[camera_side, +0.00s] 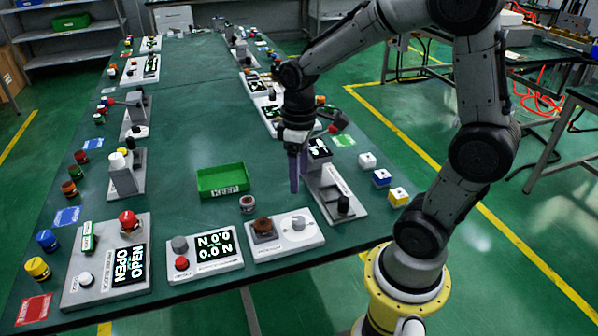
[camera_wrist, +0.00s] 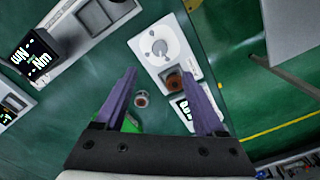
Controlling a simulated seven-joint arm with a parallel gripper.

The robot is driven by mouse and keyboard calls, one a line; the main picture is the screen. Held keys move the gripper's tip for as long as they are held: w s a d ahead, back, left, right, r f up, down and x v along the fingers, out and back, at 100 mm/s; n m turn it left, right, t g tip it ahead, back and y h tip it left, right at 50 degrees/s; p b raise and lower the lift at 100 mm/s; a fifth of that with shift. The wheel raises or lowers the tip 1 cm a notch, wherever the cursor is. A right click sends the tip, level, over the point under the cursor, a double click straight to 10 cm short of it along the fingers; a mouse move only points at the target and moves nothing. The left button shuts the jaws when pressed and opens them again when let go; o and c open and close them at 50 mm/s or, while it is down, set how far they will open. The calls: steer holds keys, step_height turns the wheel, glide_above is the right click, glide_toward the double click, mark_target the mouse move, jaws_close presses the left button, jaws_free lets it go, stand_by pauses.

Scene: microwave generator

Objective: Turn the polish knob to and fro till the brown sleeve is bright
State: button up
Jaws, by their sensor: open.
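The polish knob (camera_side: 298,223) is a round white dial on a pale panel at the table's near edge. It also shows at the top of the wrist view (camera_wrist: 160,47). The brown sleeve (camera_side: 263,226) stands on a dark seat on the same panel, left of the knob. It looks dull brown and shows in the wrist view (camera_wrist: 174,81) too. My gripper (camera_side: 294,187) points down above the table, behind the panel in the side view, touching neither. In the wrist view its purple fingers (camera_wrist: 160,76) are apart with nothing held.
A grey lever station (camera_side: 335,195) stands close on the right of my gripper. A green tray (camera_side: 222,181) lies to the left. A small ringed cup (camera_side: 247,204) is behind the panel. A display unit (camera_side: 205,252) sits left of the panel. Bare table lies between.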

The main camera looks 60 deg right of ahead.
mark_target(299, 220)
step_height(299, 220, down, 14)
steer(key=n, duration=0.4)
steer(key=shift+r, duration=0.15)
stand_by(0.6)
jaws_close()
stand_by(0.3)
